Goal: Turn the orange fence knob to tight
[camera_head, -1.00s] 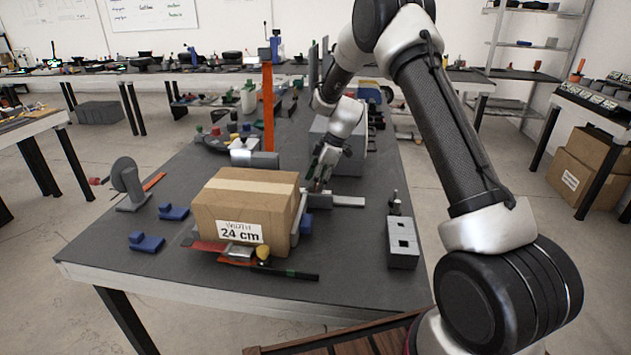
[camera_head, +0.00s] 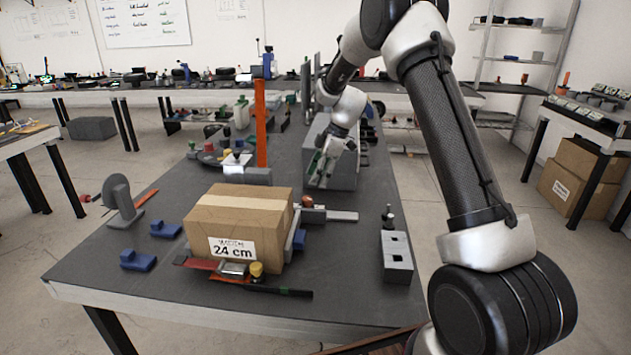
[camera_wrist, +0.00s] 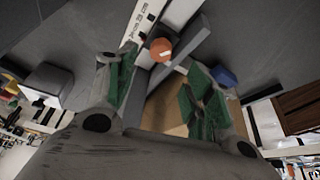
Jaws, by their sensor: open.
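The orange knob (camera_wrist: 160,48) is round and shows near the top middle of the wrist view. It sits on a grey fence bar (camera_wrist: 191,39) beside a white printed scale (camera_wrist: 145,28). In the head view the knob (camera_head: 307,201) is small, just right of the cardboard box (camera_head: 237,216). My gripper (camera_head: 320,183) is above and just behind the knob there. In the wrist view my gripper (camera_wrist: 160,63) is open, with green-padded fingers apart and the knob seen between and beyond their tips. Nothing is held. Any marking on the knob is too small to read.
The box stands close by the fence, with flat tools (camera_head: 245,283) at its front. A grey slotted block (camera_head: 396,258) is to the right. A large grey block (camera_head: 330,155) stands behind the gripper. A tall orange post (camera_head: 260,125) rises further back.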

